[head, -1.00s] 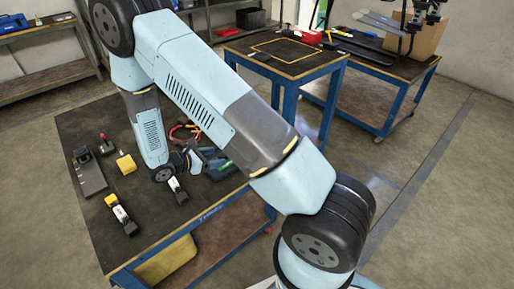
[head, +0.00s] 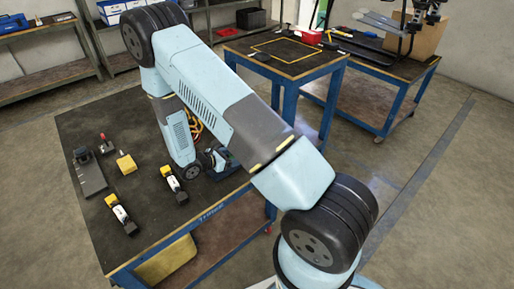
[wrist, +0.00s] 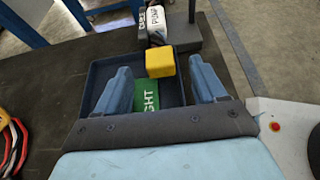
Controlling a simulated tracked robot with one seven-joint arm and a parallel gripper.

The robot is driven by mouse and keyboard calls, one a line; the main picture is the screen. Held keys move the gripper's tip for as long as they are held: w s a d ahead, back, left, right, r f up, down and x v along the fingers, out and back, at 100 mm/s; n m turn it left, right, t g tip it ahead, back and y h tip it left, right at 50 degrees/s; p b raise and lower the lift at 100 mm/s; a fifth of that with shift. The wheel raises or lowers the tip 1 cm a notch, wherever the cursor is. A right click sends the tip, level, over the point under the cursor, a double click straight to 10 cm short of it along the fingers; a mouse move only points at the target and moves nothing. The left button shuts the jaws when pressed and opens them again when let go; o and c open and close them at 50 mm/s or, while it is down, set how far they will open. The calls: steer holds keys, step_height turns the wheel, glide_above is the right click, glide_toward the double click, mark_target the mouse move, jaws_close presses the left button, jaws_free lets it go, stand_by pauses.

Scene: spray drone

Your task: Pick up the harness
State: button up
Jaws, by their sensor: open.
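In the head view my arm mostly hides the gripper.
A white part marked "PUMP" (wrist: 157,18) with a yellow block (wrist: 160,63) stands just beyond the fingers. A black fixture (head: 88,172), a yellow block (head: 126,163) and another white-and-yellow part (head: 120,214) stand left on the bench (head: 150,235).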

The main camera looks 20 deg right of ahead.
steer(key=x, duration=0.4)
steer(key=shift+f, duration=0.1)
steer(key=c, duration=1.1)
steer(key=shift+c, duration=0.2)
